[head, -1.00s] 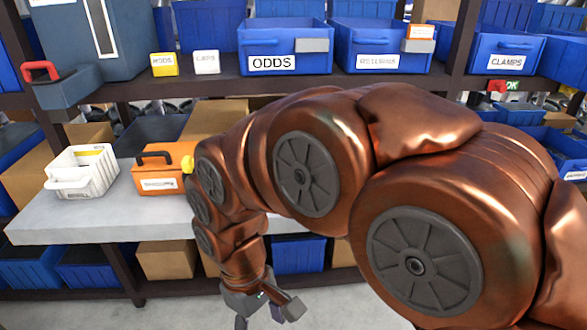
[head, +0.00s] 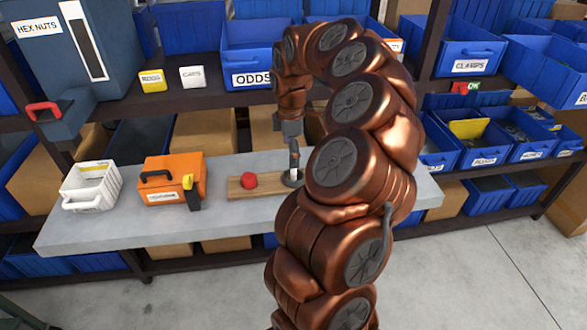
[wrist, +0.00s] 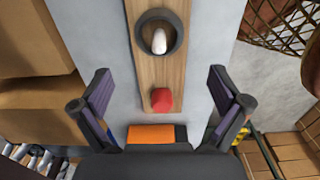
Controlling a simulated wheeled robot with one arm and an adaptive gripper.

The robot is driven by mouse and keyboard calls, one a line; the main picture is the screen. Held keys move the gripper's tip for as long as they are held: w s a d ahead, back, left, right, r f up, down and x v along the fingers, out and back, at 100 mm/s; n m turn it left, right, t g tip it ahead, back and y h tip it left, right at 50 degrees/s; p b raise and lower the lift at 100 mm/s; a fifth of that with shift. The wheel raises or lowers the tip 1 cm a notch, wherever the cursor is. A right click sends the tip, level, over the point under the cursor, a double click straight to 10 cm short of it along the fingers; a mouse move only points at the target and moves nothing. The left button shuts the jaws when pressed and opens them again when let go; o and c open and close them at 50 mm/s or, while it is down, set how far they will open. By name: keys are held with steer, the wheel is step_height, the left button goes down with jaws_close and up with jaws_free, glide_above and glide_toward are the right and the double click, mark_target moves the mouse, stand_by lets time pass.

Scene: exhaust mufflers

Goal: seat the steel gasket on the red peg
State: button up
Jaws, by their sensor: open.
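The steel gasket (wrist: 160,51) is a dark grey ring lying around the white peg (wrist: 159,35) on a wooden board (wrist: 146,75). The gasket (head: 286,182) also shows in the head view at the board's right part, partly covered by my gripper. The red peg (wrist: 162,100) stands bare on the same board; it also shows in the head view (head: 249,180), left of the gasket. My gripper (wrist: 160,76) is open and empty above the board, its fingers spread to either side of it. In the head view my gripper (head: 293,158) points down over the gasket.
The board lies on a grey shelf (head: 110,233). An orange case (head: 172,180) stands left of the board, and a white bin (head: 90,186) farther left. A shelf with blue bins (head: 262,55) runs above. Cardboard boxes (head: 193,133) stand behind.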

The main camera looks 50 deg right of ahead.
mark_target(294, 179)
steer(key=shift+s+d+f+p, duration=0.15)
steer(key=shift+f+p, duration=0.25)
steer(key=shift+f, duration=1.55)
steer(key=shift+s+d+f+p, duration=0.15)
steer(key=shift+f+p, duration=0.25)
steer(key=shift+f, duration=1.5)
steer(key=shift+w, duration=0.1)
steer(key=c, duration=1.2)
